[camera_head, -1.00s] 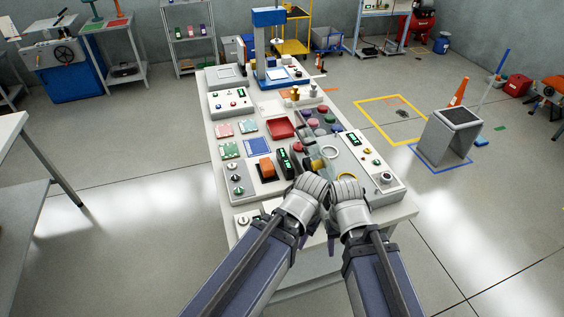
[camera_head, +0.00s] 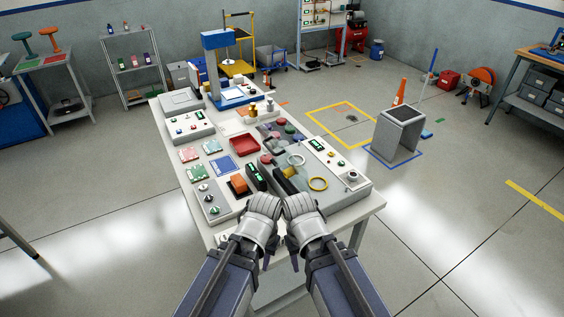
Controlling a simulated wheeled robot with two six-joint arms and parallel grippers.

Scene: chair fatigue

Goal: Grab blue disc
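A group of small coloured discs (camera_head: 277,145) in red, green and darker bluish tones lies in a grey tray area at the right middle of the workbench. They are too small for me to pick out the blue disc surely. My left gripper (camera_head: 262,206) and my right gripper (camera_head: 299,206) are close side by side at the bench's near edge, nearer to me than the discs. Their fingers are mostly hidden behind their own grey bodies, so I cannot see whether they are open or shut. I see no disc in either.

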